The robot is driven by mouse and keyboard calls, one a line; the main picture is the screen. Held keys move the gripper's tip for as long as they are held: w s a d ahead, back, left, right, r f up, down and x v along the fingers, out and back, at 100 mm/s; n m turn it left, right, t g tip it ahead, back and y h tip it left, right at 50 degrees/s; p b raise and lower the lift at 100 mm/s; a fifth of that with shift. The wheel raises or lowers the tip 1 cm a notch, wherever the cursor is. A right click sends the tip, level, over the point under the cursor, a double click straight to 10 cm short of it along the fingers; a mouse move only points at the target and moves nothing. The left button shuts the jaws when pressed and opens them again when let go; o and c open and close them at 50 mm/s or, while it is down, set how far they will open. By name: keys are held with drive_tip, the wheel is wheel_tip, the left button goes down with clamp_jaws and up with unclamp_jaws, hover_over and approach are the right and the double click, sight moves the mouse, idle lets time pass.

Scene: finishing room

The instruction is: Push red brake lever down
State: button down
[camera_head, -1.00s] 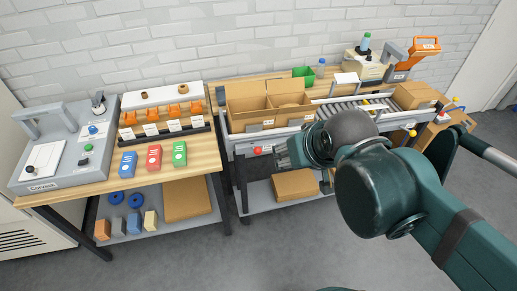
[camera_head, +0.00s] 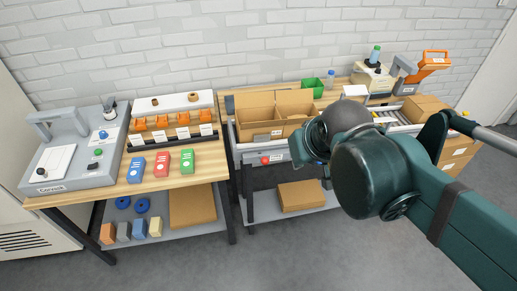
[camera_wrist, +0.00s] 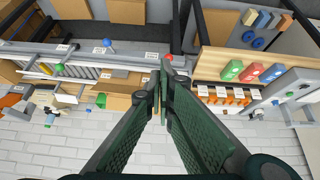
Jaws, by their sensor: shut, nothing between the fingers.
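The red brake lever shows as a small red knob (camera_head: 265,160) on the front rail of the conveyor, below the cardboard boxes. Its shaft is too small to make out. The red knob (camera_wrist: 168,57) also shows in the wrist view, just beyond my fingertips. My gripper (camera_wrist: 161,80) is shut and empty there, its two dark green fingers meeting at the tips. I cannot tell whether the tips touch the knob, but no contact is clear. In the head view my gripper (camera_head: 298,150) is right of the knob and mostly hidden by my own arm.
An open cardboard box (camera_head: 252,116) stands on the conveyor bench above the knob. A blue knob (camera_wrist: 108,44) is on the same rail in the wrist view. The left bench holds blue, red and green boxes (camera_head: 162,164). A flat carton (camera_head: 300,196) lies on the lower shelf.

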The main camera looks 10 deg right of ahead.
drive_tip(key=w+a+f+n+g+h+p, duration=0.1)
drive_tip(key=w+a+g, duration=0.1)
drive_tip(key=w, duration=0.7)
drive_tip(key=w+a+f+n+g+p, duration=0.1)
drive_tip(key=w+a, duration=0.2)
drive_tip(key=w, duration=0.5)
drive_tip(key=w+a+f+g+h+p, duration=0.1)
drive_tip(key=w+a+f, duration=0.1)
drive_tip(key=w+f, duration=0.2)
drive_tip(key=w+a+f+n+h+p, duration=0.1)
drive_tip(key=w+a+f, duration=0.2)
drive_tip(key=w, duration=0.3)
drive_tip(key=shift+w+f+g, duration=0.3)
drive_tip(key=shift+f+g, duration=0.1)
drive_tip(key=shift+f, duration=0.2)
drive_tip(key=shift+d, duration=0.1)
drive_tip(key=s+d+x, duration=0.1)
drive_tip(key=s+x, duration=0.1)
drive_tip(key=x, duration=1.1)
drive_tip(key=shift+s+b, duration=0.3)
drive_tip(key=shift+s, duration=0.1)
drive_tip(key=shift+a, duration=0.1)
